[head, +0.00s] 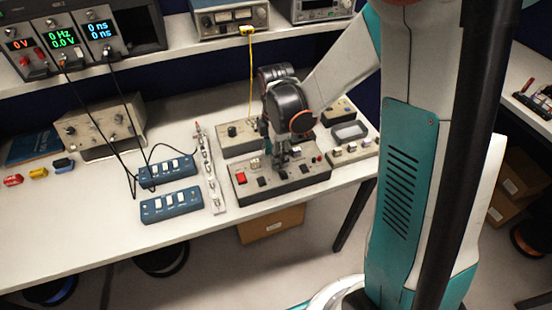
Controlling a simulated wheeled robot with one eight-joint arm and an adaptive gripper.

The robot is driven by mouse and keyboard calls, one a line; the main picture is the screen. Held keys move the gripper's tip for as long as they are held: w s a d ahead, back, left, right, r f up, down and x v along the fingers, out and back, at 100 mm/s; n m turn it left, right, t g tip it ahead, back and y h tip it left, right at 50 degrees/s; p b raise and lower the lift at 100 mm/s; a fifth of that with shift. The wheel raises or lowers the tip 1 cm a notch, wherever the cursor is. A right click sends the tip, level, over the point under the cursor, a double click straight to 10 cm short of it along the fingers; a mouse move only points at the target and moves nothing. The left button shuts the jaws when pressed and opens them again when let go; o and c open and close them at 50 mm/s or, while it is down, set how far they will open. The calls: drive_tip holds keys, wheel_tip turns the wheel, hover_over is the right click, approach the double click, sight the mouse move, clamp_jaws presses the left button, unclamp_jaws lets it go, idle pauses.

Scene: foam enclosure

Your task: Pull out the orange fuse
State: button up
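I cannot make out an orange fuse for certain; the gripper hides part of the panel.
Behind are another panel (238,132) and a box with a grey tray (350,131). To the left are a pale component strip (213,176), two blue switch boxes (171,204) with black cables, and red, yellow and blue pieces (38,173). A yellow cable (251,75) hangs behind my wrist.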

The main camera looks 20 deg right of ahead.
clamp_jaws()
drive_tip(key=shift+r, duration=0.2)
drive_tip(key=shift+r+p, duration=2)
drive_tip(key=shift+r, duration=0.85)
